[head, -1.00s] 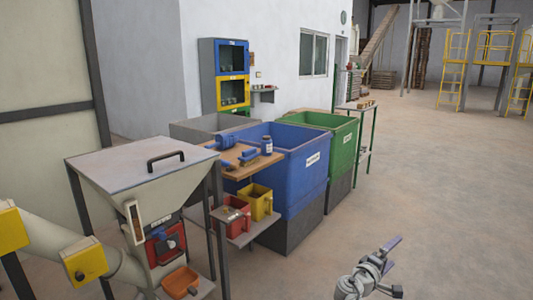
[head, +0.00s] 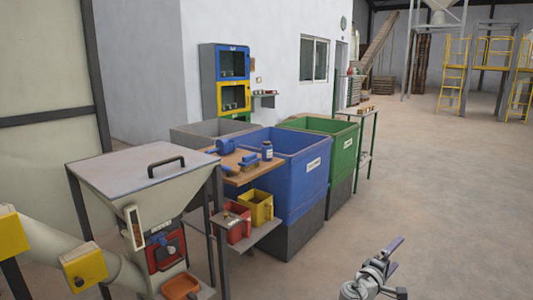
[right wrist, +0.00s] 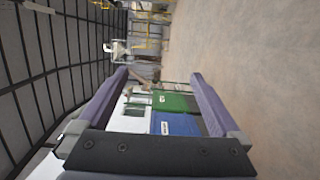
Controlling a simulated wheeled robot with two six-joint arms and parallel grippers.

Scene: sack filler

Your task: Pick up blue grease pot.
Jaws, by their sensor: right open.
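A small blue pot with a pale label (head: 267,150) stands upright on the wooden shelf top (head: 240,177), near its right end and beside the blue bin. I take it to be the grease pot. Another blue object (head: 226,146), rounded with a protruding part, lies at the back left of the same top. A blue brush-like item (head: 249,158) lies between them. My right gripper (head: 393,268) is open and empty over the floor at the lower right, well away from the pot. In the right wrist view its fingers (right wrist: 152,95) are spread with nothing between them. My left gripper is out of view.
Large blue (head: 300,185) and green (head: 343,150) bins stand behind and right of the shelf. Red (head: 237,232) and yellow (head: 257,208) boxes sit on the lower shelf. A metal hopper (head: 140,172) stands at the left front. The floor at right is clear.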

